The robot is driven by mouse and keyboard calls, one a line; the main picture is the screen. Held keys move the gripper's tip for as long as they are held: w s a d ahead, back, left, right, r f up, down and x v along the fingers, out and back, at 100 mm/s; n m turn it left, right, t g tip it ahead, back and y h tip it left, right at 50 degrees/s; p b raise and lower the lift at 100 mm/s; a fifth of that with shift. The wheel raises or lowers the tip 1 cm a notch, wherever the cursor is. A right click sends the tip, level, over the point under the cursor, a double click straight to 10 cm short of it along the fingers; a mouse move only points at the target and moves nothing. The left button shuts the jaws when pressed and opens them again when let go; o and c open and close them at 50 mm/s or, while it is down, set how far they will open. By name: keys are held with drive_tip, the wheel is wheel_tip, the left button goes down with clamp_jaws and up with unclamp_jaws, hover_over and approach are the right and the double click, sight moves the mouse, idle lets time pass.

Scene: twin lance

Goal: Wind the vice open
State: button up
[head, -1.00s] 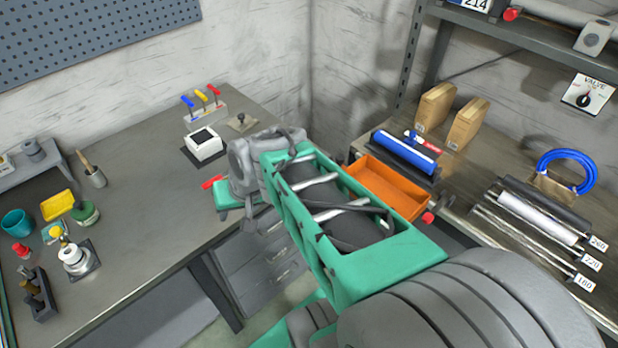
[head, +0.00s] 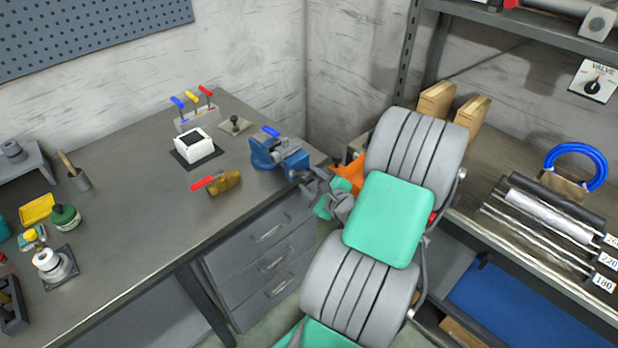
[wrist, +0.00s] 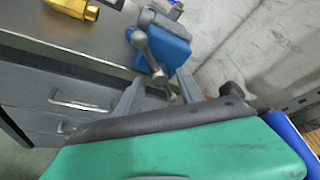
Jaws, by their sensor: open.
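The blue vice (head: 275,153) stands at the right end of the left workbench, with a blue-ended part on top. In the wrist view the vice (wrist: 172,50) is ahead of my gripper, its grey screw end and handle bar (wrist: 148,52) facing me. My gripper (head: 312,180) is just off the bench edge, in front of the vice. In the wrist view my gripper (wrist: 160,88) has its two fingers apart, with the lower end of the handle near or between them. I cannot tell whether they touch. The jaw gap is not clear.
A brass block with a red handle (head: 218,183) lies left of the vice. A white box (head: 194,146) and a rack of coloured handles (head: 196,110) stand behind. Drawers (head: 265,245) are below the bench. An orange tray (head: 350,173) is partly hidden behind my arm.

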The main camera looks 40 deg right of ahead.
drive_tip(key=shift+x, duration=0.9)
drive_tip(key=shift+c, duration=0.3)
clamp_jaws()
idle(0.4)
